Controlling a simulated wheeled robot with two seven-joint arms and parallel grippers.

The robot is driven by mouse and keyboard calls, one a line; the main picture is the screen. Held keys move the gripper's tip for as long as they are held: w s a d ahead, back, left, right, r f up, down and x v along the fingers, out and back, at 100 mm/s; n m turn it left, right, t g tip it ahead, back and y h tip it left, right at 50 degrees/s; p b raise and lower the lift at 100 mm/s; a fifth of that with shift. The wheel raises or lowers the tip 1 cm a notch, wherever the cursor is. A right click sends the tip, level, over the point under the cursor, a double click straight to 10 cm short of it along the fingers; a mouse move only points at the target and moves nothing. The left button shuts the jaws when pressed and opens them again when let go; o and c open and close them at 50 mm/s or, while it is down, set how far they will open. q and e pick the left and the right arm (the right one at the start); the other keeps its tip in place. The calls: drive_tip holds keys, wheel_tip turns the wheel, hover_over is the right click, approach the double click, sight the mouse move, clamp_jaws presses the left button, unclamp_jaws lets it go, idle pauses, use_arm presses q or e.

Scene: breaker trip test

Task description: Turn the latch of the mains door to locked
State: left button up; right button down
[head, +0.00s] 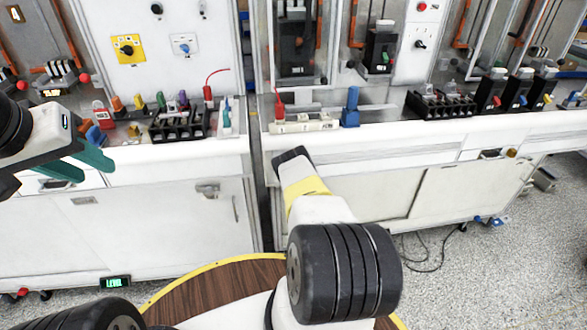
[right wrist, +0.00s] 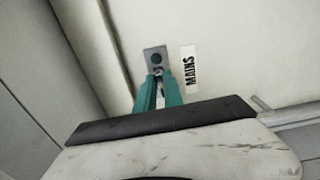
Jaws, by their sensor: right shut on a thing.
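In the right wrist view, the latch of the mains door is a small grey plate (right wrist: 154,57) with a dark round hole, and a narrow metal part shows below it. My right gripper (right wrist: 158,88) has its teal fingers shut on that metal part. The latch's exact angle is hard to read. The pale mains door (right wrist: 225,75) carries a white MAINS label (right wrist: 190,68) right of the latch. In the head view my right arm hides the latch and the right fingertips.
Two white benches stand side by side with a narrow dark gap (head: 264,195) between them. Their tops hold a black rack (head: 180,123), a white strip (head: 303,123) and a blue block (head: 351,108). A cable (head: 430,255) lies on the speckled floor.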

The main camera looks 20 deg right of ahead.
drive_tip(key=c, duration=1.5)
unclamp_jaws()
drive_tip(key=shift+s, duration=0.1)
drive_tip(key=shift+o, duration=0.2)
drive_tip(key=v, duration=0.7)
drive_tip(key=shift+s, duration=0.4)
drive_tip(key=shift+a+f, duration=0.1)
